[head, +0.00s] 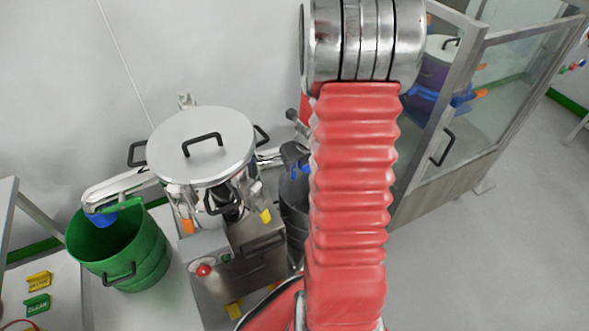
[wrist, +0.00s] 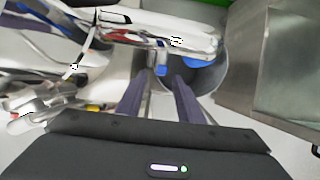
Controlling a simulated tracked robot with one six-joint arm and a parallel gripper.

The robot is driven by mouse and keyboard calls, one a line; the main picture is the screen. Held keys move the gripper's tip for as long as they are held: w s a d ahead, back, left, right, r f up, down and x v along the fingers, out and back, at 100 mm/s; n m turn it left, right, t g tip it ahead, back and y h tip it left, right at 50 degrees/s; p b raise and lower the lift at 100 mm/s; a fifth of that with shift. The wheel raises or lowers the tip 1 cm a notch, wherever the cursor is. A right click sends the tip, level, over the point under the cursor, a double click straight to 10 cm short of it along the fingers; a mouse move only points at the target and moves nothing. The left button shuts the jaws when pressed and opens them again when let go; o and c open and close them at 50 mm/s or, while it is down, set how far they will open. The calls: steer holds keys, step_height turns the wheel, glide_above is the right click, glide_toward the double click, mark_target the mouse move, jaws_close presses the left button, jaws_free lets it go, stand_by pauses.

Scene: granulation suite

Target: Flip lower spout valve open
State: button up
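In the wrist view, a shiny steel spout (wrist: 150,35) runs across the top of the picture. A small blue tab (wrist: 161,66), which looks like its valve lever, hangs from its underside. A blue end piece (wrist: 202,64) shows to its right. My gripper (wrist: 159,88) is open and empty, its two dark fingers apart and pointing at the tab, one to each side in the picture. I cannot tell whether they touch it. In the head view, the right-hand spout (head: 268,157) leaves the steel vessel (head: 200,146); my red arm largely hides its blue end and my gripper.
A dark grey bin (head: 293,193) stands below this spout. A green bin (head: 120,255) stands under the left spout (head: 120,187). A control box with a red button (head: 204,270) sits before the vessel. A glazed cabinet (head: 455,120) stands right; floor is open beyond it.

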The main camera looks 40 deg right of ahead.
mark_target(295, 168)
steer(key=shift+x, duration=3.1)
steer(key=shift+c, duration=0.7)
jaws_close()
